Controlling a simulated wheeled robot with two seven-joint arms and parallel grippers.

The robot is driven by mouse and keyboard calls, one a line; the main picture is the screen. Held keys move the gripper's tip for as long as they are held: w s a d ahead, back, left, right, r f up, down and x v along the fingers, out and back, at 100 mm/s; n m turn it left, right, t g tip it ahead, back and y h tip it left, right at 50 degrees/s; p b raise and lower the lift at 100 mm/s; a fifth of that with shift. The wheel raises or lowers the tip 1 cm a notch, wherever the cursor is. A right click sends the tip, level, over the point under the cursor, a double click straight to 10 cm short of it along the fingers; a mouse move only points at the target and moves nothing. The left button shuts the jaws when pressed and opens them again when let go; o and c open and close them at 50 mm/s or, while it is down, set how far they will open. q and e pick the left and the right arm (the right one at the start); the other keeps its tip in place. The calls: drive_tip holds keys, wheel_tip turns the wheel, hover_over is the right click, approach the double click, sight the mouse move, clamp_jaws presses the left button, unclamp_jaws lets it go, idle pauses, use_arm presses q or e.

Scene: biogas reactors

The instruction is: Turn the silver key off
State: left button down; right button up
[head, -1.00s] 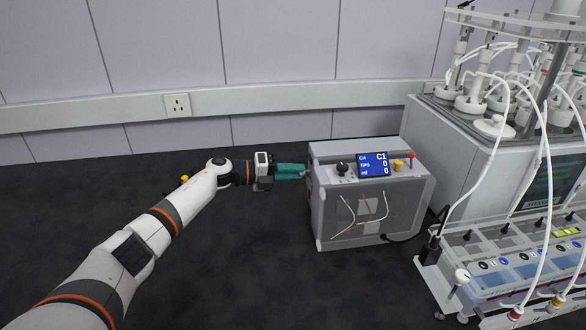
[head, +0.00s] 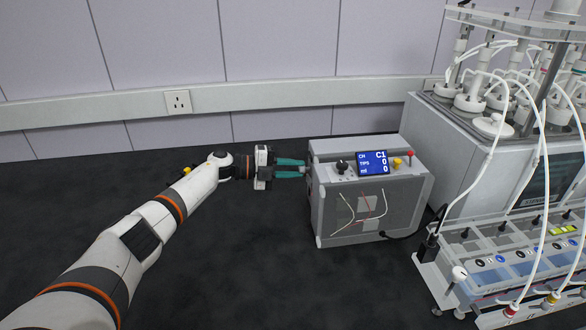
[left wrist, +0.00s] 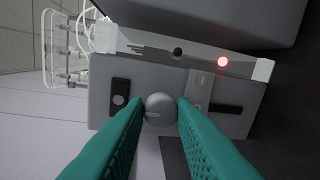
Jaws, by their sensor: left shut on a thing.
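The silver key (left wrist: 160,106) shows in the left wrist view as a round silver knob with a raised bar, on the side face of a grey box (head: 340,225). My left gripper (head: 303,168) has teal fingers and is at the left side of this box in the head view. In the left wrist view its two fingertips sit on either side of the key, shut on it. My right gripper is not in view.
The box top carries a blue display (head: 372,163), a black knob (head: 342,167), a yellow knob (head: 397,163) and a red-tipped lever (head: 411,155). A reactor unit (head: 480,150) with white tubes stands right. The dark table is clear at front.

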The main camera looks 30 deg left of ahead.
use_arm(q)
drive_tip(key=c, duration=1.2)
unclamp_jaws()
drive_tip(key=shift+c, duration=0.2)
drive_tip(key=shift+s+a, duration=0.1)
drive_tip(key=shift+a, duration=0.05)
drive_tip(key=b+v, duration=0.2)
drive_tip(key=v, duration=0.9)
drive_tip(key=shift+s+a+b, duration=0.25)
drive_tip(key=shift+a+b, duration=0.1)
